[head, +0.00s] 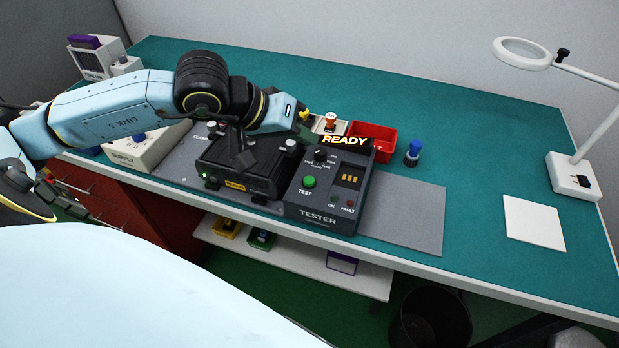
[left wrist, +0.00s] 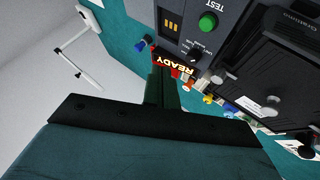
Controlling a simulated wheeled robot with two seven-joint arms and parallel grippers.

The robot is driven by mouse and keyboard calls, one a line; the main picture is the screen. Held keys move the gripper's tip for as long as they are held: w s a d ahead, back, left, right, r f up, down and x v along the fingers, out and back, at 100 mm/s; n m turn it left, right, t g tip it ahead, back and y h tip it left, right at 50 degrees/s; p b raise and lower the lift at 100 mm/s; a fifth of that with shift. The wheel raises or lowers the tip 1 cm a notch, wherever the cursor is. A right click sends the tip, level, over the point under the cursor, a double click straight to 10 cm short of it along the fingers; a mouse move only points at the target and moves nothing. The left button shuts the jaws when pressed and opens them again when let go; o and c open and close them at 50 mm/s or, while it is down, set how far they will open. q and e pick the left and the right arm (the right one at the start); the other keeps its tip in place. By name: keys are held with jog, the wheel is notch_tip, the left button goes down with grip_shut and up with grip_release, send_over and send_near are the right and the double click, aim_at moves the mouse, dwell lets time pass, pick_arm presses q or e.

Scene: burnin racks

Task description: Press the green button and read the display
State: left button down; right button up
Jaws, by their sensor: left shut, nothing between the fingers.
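The dark tester (head: 320,217) stands at the bench front, labelled TESTER. Its round green button (head: 309,182), marked TEST, is uncovered; it also shows in the left wrist view (left wrist: 208,22). The small display (head: 349,178) shows amber bars, with no readable number. Small OK and FAULT lamps sit below it. A lit READY sign (head: 345,140) stands at the tester's rear edge. My left gripper (head: 303,131) is behind the button, near the sign, apart from the button. In the left wrist view its fingers (left wrist: 164,88) are together and empty. My right gripper is not seen.
A black clamp fixture (head: 240,170) sits left of the tester. A red bin (head: 372,140) and a blue-capped bottle (head: 413,153) stand behind it. A magnifier lamp (head: 574,178) and a white pad (head: 534,222) are at right.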

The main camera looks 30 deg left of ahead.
pick_arm(q)
notch_tip(320, 180, down, 2)
jog(key=b, duration=0.4)
send_over(309, 181)
jog(key=f, duration=0.4)
jog(key=shift+s+a+f, duration=0.35)
jog(key=shift+a, duration=0.05)
jog(key=shift+f+b, duration=0.8)
jog(key=shift+b, duration=0.05)
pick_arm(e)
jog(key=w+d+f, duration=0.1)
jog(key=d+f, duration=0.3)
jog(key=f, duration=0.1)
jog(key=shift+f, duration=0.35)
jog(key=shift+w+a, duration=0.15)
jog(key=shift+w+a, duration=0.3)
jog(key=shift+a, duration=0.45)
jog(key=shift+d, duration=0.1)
